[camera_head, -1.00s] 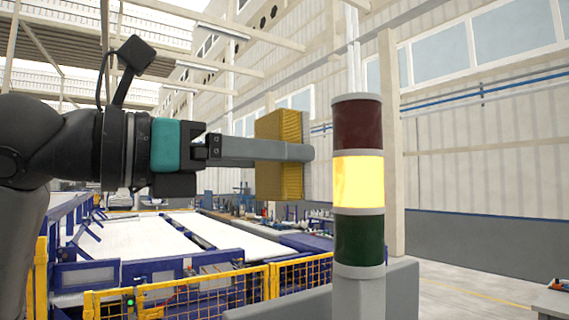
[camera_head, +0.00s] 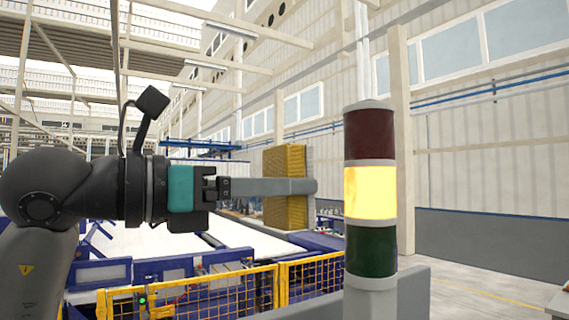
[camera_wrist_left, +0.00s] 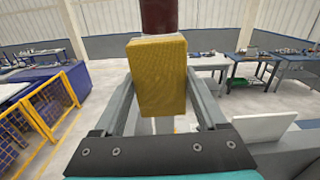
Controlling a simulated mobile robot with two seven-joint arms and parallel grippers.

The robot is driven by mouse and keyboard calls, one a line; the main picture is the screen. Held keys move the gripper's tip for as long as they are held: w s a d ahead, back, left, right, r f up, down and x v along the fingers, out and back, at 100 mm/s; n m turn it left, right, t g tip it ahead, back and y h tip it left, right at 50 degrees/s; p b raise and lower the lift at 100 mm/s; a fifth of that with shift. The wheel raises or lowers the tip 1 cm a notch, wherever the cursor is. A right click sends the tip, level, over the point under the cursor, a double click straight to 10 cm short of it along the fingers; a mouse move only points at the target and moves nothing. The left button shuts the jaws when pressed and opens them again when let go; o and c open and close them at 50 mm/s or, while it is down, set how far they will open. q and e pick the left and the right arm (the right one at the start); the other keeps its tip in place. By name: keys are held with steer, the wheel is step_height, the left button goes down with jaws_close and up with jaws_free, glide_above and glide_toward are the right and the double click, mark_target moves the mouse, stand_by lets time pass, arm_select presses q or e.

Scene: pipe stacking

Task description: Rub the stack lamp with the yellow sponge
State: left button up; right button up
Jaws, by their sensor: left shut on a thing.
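The stack lamp (camera_head: 370,195) stands upright at right of centre in the head view, with a dark red top, a lit yellow middle and a green bottom section. My left gripper (camera_head: 309,186) is shut on the yellow sponge (camera_head: 284,212), which is held upright left of the lamp, about level with the lit section. A gap shows between fingertips and lamp in this view. In the left wrist view the sponge (camera_wrist_left: 158,75) sits between the fingers and hides most of the lamp; its red part (camera_wrist_left: 158,16) shows behind. Contact cannot be told there. My right gripper is out of view.
A grey post or panel (camera_head: 413,295) stands beside the lamp's base. A yellow mesh fence (camera_head: 230,292) and blue machinery (camera_head: 100,272) lie below and behind the arm. Workbenches (camera_wrist_left: 250,65) stand farther off in the wrist view. The air around the lamp looks clear.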

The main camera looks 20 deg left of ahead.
arm_select(q)
steer(key=shift+w+a+f+p, duration=0.4)
steer(key=shift+w+a+f, duration=0.15)
steer(key=shift+f, duration=0.05)
steer(key=shift+p+x, duration=1.2)
steer(key=shift+x, duration=1.7)
steer(key=shift+x, duration=1)
